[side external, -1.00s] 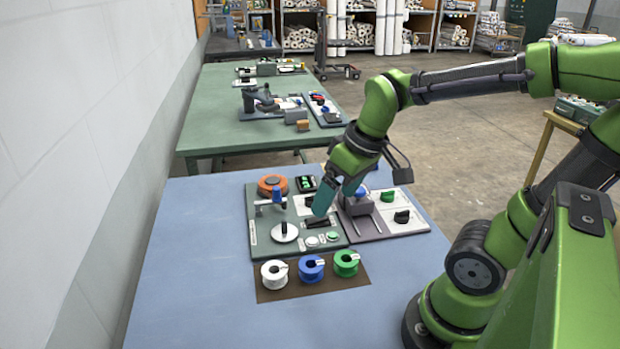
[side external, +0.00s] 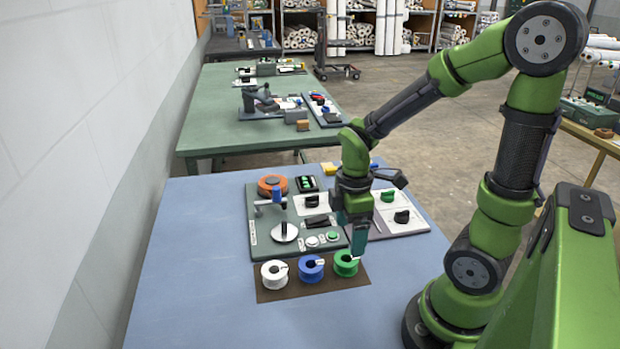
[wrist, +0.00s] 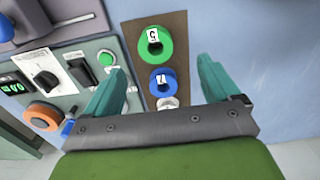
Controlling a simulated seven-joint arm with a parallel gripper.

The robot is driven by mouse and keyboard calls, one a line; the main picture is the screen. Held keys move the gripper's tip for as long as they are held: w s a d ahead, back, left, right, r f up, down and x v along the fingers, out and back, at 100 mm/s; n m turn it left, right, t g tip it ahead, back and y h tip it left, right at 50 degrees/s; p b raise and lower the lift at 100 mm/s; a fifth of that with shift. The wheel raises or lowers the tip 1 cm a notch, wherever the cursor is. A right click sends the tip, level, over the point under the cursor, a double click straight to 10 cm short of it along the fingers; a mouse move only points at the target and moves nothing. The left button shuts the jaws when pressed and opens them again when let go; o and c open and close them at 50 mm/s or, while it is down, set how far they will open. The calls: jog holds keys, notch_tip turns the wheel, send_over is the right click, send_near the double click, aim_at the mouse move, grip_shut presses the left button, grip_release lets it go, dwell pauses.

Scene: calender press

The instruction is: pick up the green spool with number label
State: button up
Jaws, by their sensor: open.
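The green spool (side external: 345,265) stands at the right end of a row of three on a brown mat (side external: 305,288). In the wrist view the green spool (wrist: 155,57) shows a white label that seems to carry a 5, above the blue spool (wrist: 163,86) with its own label. My gripper (side external: 357,250) points down just above the green spool and overlaps part of it in the side view. In the wrist view my gripper (wrist: 160,82) has its two teal fingers wide apart, with nothing between them at their height.
The blue spool (side external: 311,267) and the white spool (side external: 274,273) stand close to the left of the green one. A panel with knobs and buttons (side external: 258,240) lies right behind the mat. The blue table (side external: 200,290) is clear to the left.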

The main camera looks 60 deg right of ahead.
aim_at(346, 253)
jog(key=f, duration=0.8)
jog(key=shift+w+d, duration=0.2)
jog(key=shift+w, duration=0.05)
jog(key=shift+c, duration=0.4)
jog(key=c, duration=1.1)
jog(key=shift+o, duration=0.2)
jog(key=shift+r, duration=0.1)
